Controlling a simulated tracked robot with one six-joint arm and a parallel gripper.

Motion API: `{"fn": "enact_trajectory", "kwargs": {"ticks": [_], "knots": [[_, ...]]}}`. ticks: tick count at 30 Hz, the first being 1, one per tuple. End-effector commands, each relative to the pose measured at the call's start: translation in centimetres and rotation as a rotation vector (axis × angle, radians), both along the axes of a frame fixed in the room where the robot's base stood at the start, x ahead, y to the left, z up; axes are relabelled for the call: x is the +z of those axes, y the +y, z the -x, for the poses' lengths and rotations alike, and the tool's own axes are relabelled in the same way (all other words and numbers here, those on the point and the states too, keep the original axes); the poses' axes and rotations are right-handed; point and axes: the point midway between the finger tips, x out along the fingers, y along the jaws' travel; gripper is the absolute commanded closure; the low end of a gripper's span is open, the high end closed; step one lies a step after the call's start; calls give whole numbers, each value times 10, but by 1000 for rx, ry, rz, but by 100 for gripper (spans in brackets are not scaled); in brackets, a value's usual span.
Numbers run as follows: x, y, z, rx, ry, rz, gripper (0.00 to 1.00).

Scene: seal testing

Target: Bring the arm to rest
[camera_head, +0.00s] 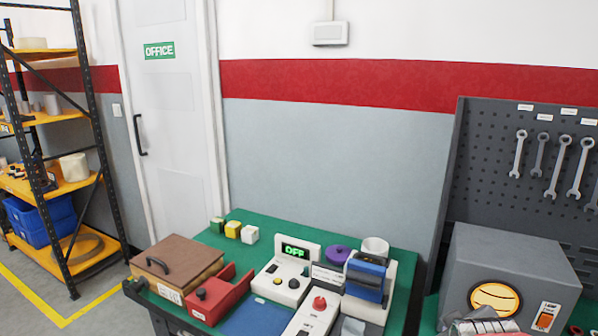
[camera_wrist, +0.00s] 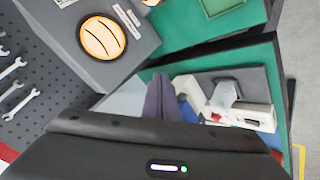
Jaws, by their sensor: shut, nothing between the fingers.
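My gripper (camera_wrist: 160,94) shows in the wrist view as two dark fingers close together, shut and empty. It is above the bench area, between the grey box and the white device, and touches nothing that I can see.
The green bench (camera_head: 236,217) holds a brown box (camera_head: 180,262), a red holder (camera_head: 215,300), a device reading OFF (camera_head: 290,268) and a blue-topped unit (camera_head: 367,277). A grey box with a lit round window (camera_head: 505,262) stands right, before the pegboard (camera_head: 480,150).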

Motion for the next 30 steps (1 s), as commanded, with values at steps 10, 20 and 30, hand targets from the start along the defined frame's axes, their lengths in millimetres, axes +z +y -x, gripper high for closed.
{"fn": "enact_trajectory", "kwargs": {"ticks": [10, 20, 30], "knots": [[30, 103, 49, -93, 60, -280, 100], [45, 180, 117, -158, 172, -502, 100], [46, 188, 128, -174, 195, -531, 100]]}}
